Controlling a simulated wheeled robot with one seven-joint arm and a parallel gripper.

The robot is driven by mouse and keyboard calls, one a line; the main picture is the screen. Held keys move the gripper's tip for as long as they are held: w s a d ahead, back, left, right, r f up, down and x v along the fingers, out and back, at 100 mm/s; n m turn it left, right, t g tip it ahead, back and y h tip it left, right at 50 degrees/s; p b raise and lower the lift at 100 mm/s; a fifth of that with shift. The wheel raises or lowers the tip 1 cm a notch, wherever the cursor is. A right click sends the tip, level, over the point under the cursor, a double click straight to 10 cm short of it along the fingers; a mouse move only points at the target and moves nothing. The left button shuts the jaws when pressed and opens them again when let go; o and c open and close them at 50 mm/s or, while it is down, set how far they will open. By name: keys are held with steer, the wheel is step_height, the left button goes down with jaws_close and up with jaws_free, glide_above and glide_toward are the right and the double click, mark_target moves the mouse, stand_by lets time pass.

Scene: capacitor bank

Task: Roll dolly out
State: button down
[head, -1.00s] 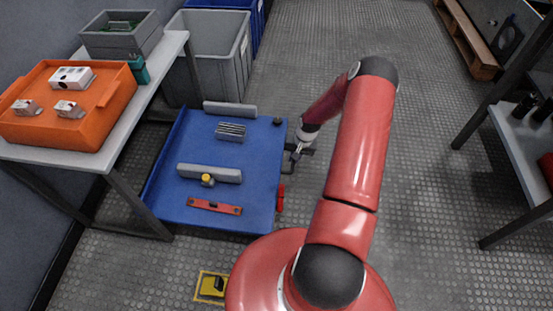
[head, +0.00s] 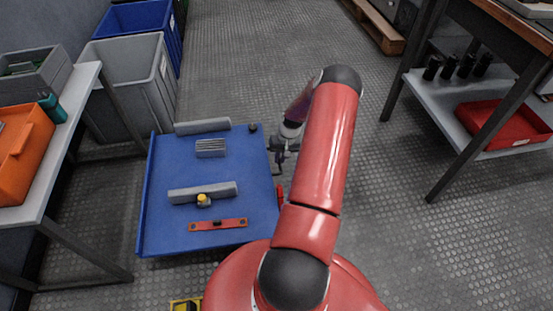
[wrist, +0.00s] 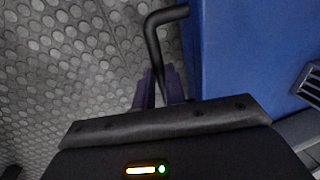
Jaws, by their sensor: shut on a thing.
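The blue dolly (head: 165,165) is a low flat tray on the floor, left of my arm in the head view. Its blue side also shows in the wrist view (wrist: 245,60). A black bent handle (wrist: 155,35) rises beside that side. My gripper (head: 281,151) is at the dolly's right edge. In the wrist view its purple fingers (wrist: 160,88) are closed around the handle's lower part; the exact contact is partly hidden by the gripper body. A red lever (head: 280,194) sits on the dolly's right edge, nearer to me.
The dolly carries grey bars (head: 202,126), a finned block (head: 210,148) and a red bar (head: 218,224). A workbench (head: 75,110) stands left, grey (head: 125,80) and blue bins (head: 150,25) behind. A shelf rack (head: 450,105) stands right. Floor between is clear.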

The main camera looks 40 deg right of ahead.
steer(key=shift+s+d, duration=0.2)
steer(key=shift+d, duration=0.1)
steer(key=c, duration=1.5)
jaws_free()
steer(key=shift+o, duration=0.2)
steer(key=w+p+v, duration=0.1)
steer(key=v, duration=0.6)
steer(key=shift+s+r, duration=0.45)
steer(key=shift+s, duration=0.05)
